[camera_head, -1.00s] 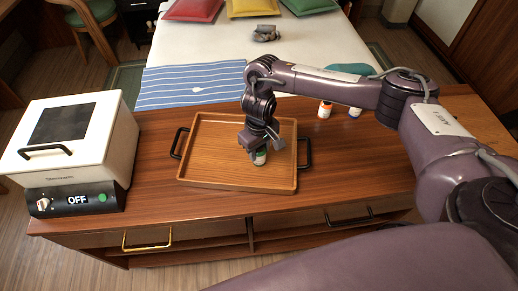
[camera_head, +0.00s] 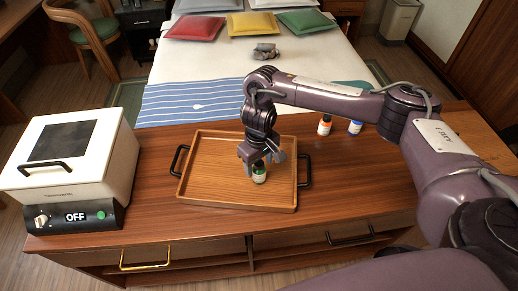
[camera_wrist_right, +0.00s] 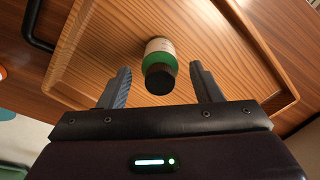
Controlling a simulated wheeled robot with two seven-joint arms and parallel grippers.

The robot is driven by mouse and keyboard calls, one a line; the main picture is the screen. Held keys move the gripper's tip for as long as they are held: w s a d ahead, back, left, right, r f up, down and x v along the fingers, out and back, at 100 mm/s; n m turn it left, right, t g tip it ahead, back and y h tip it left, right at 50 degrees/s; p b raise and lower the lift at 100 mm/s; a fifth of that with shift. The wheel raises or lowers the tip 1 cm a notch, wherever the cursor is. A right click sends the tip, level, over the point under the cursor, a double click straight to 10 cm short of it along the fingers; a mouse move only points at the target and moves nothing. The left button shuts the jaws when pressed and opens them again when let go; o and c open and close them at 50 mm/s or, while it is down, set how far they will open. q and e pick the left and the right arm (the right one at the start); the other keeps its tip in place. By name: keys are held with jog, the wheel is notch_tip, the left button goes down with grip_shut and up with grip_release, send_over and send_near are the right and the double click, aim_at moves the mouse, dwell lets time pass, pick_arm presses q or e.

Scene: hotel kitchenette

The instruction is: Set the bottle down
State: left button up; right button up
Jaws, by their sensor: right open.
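A small green bottle (camera_head: 259,174) with a dark cap and a pale label stands upright on the wooden tray (camera_head: 210,191), right of the tray's middle. In the right wrist view the bottle (camera_wrist_right: 158,62) sits between and a little beyond the fingertips, with gaps on both sides. My right gripper (camera_head: 261,161) is open just above and around the bottle's top; it also shows open in the wrist view (camera_wrist_right: 160,82). The tray (camera_wrist_right: 95,60) has a raised rim and dark side handles. My left gripper is not in view.
A white appliance (camera_head: 70,160) marked OFF stands at the counter's left. The counter (camera_head: 350,185) right of the tray is clear. A bed lies beyond.

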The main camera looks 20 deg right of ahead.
notch_tip(320, 180, up, 10)
jog(key=shift+p, duration=1.25)
jog(key=shift+f, duration=0.1)
